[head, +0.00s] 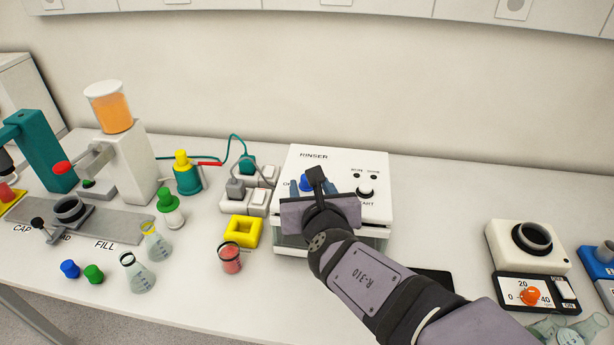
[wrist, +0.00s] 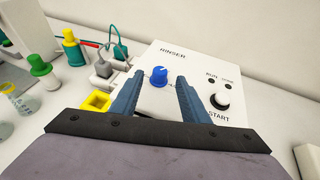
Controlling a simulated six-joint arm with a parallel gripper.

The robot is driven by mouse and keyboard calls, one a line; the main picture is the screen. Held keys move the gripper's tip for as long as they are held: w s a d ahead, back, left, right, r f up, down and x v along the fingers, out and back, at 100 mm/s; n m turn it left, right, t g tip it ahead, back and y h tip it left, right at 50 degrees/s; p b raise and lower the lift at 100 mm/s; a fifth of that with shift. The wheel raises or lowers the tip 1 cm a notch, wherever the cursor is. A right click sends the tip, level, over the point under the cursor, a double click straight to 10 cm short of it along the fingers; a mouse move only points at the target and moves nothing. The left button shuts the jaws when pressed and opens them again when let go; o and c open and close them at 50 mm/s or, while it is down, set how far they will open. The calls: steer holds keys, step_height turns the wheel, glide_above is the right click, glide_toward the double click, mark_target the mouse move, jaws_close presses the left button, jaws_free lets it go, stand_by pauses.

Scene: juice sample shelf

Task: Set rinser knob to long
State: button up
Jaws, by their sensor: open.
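The rinser (head: 345,165) is a white box with a sloped top panel, standing at the back of the bench in the head view. Its blue knob (wrist: 159,76) with a pale pointer mark shows in the wrist view; in the head view the blue knob (head: 306,182) is partly hidden by my gripper. The labels around the knob are too small or hidden to read. My gripper (wrist: 161,82) is open, its two blue-grey fingers on either side of the knob with visible gaps. I cannot tell how far above the panel the fingertips are.
The white START button (wrist: 220,97) and two small lamps sit right of the knob.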

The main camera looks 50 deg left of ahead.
steer(key=shift+p+x, duration=1)
steer(key=shift+x, duration=2.55)
steer(key=shift+w, duration=0.1)
steer(key=shift+c, duration=0.7)
jaws_close()
